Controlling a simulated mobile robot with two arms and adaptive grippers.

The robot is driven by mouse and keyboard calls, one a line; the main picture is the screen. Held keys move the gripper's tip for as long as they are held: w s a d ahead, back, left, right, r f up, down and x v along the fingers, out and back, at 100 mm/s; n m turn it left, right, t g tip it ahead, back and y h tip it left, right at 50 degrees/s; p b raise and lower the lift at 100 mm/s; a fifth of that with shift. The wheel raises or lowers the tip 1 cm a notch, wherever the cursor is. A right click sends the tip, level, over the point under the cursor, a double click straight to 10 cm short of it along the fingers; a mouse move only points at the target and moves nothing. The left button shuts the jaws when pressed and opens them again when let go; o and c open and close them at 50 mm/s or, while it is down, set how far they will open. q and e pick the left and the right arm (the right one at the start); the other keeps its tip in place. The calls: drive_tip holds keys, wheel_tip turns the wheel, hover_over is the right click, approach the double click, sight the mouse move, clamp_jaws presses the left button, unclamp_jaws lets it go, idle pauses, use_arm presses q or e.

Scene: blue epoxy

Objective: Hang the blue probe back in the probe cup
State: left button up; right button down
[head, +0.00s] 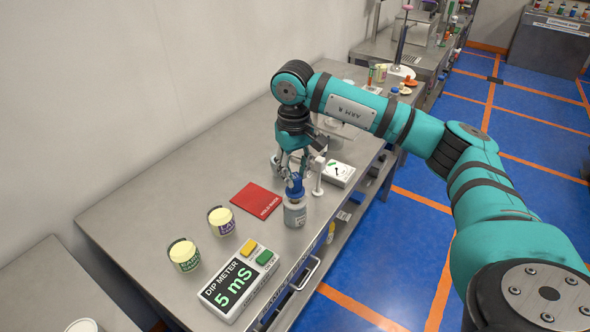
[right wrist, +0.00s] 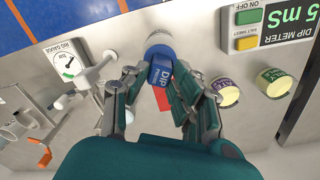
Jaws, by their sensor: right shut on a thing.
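The blue probe (head: 294,187) has a thick blue head; in the right wrist view (right wrist: 161,74) it carries the letters "DIP". My right gripper (head: 292,172) is shut on the probe, its fingers on either side of the blue head. Directly below is a grey, bottle-like cup (head: 295,213) near the front edge of the bench. The probe's head is at the cup's mouth; its lower part is hidden, and I cannot tell how deep it sits. The dip meter (head: 239,284) reads 5 mS. My left gripper is not in view.
Two labelled tubs (head: 221,220) (head: 184,254) with pale yellow contents stand left of the cup. A red mat (head: 257,200) lies behind it. A white stand (head: 319,178) and a gauge box (head: 339,173) are close on the right. Bare bench lies at the back left.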

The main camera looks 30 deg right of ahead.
drive_tip(key=shift+f+b, duration=0.9)
drive_tip(key=shift+f, duration=0.4)
drive_tip(key=c, duration=1)
unclamp_jaws()
drive_tip(key=shift+r, duration=0.1)
drive_tip(key=shift+a+r+p, duration=0.1)
drive_tip(key=shift+r+p, duration=1.55)
drive_tip(key=shift+r, duration=0.85)
wheel_tip(320, 180, up, 12)
